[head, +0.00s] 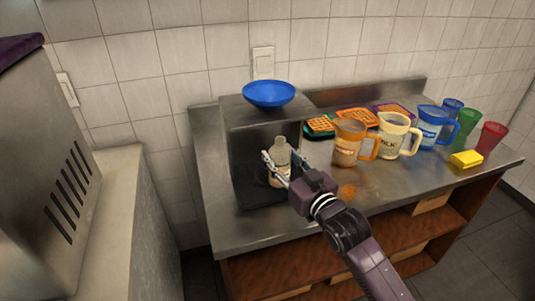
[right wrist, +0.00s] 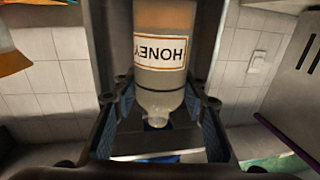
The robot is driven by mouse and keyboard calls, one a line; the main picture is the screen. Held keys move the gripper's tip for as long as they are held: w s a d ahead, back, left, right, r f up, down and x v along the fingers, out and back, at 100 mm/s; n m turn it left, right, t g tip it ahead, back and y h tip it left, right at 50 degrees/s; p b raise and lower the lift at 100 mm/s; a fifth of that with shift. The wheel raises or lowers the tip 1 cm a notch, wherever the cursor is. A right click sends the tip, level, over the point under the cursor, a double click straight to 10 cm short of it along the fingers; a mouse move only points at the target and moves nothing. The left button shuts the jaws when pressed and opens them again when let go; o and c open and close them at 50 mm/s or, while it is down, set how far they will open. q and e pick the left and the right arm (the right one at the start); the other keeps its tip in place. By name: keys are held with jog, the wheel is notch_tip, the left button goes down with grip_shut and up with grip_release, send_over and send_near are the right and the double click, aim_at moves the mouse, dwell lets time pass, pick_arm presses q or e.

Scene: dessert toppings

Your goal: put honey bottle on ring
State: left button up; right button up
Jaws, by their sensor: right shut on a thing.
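The honey bottle (head: 282,146) stands upright over a dark mat (head: 262,194) in the recess below the metal shelf. My right gripper (head: 279,158) is shut around it, with one finger on each side. In the right wrist view, the bottle (right wrist: 160,82) sits between the fingers (right wrist: 158,125) with its HONEY label upside down and its narrow end toward the bottom of the picture. I cannot clearly make out the ring; the bottle and fingers cover part of the mat. I cannot tell whether the bottle's base touches the mat. My left gripper is not in view.
A blue bowl (head: 269,93) sits on the shelf above the bottle. To the right stand an orange mug (head: 347,146), a cream mug (head: 391,134), a blue mug (head: 430,125), waffles on coloured trays, several cups and a yellow sponge (head: 466,159). The counter's front left is clear.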

jog(key=w+a+f, duration=0.2)
jog(key=w, duration=0.1)
jog(key=w+f+p, duration=0.1)
jog(key=w, duration=0.1)
jog(key=shift+w+a, duration=0.25)
jog(key=shift+a, duration=0.15)
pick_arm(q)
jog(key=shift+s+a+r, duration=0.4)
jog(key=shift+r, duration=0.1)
pick_arm(e)
jog(key=shift+f, duration=0.25)
jog(key=shift+f, duration=0.15)
jog(key=o, duration=1.3)
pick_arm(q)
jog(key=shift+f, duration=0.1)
pick_arm(e)
jog(key=shift+o, duration=0.2)
